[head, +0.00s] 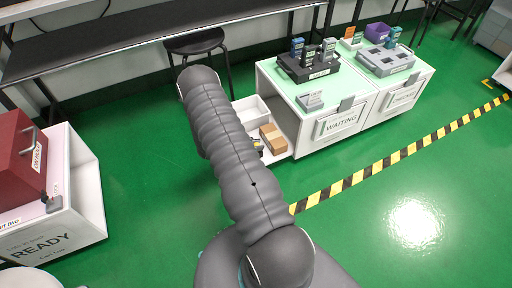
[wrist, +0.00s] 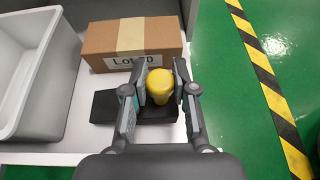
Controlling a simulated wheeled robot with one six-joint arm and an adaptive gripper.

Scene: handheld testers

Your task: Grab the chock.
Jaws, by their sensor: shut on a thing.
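The chock (wrist: 160,83) shows in the wrist view as a yellow, round-topped piece between my fingertips. A flat black block (wrist: 104,106) lies under and beside it; I cannot tell whether the two are joined. My gripper (wrist: 160,78) is shut on the yellow piece, one finger on each side, just in front of a cardboard box. In the head view a small bit of yellow (head: 257,143) shows beside my arm, which hides most of the gripper. The chock's lower part is hidden.
The cardboard box (wrist: 130,42), labelled "Lot" with a partly hidden number, stands right behind the chock. A pale open bin (wrist: 25,80) is to the left. All are on a white low shelf (wrist: 85,135). Open green floor (wrist: 235,100) and a striped line (wrist: 265,75) lie to the right.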

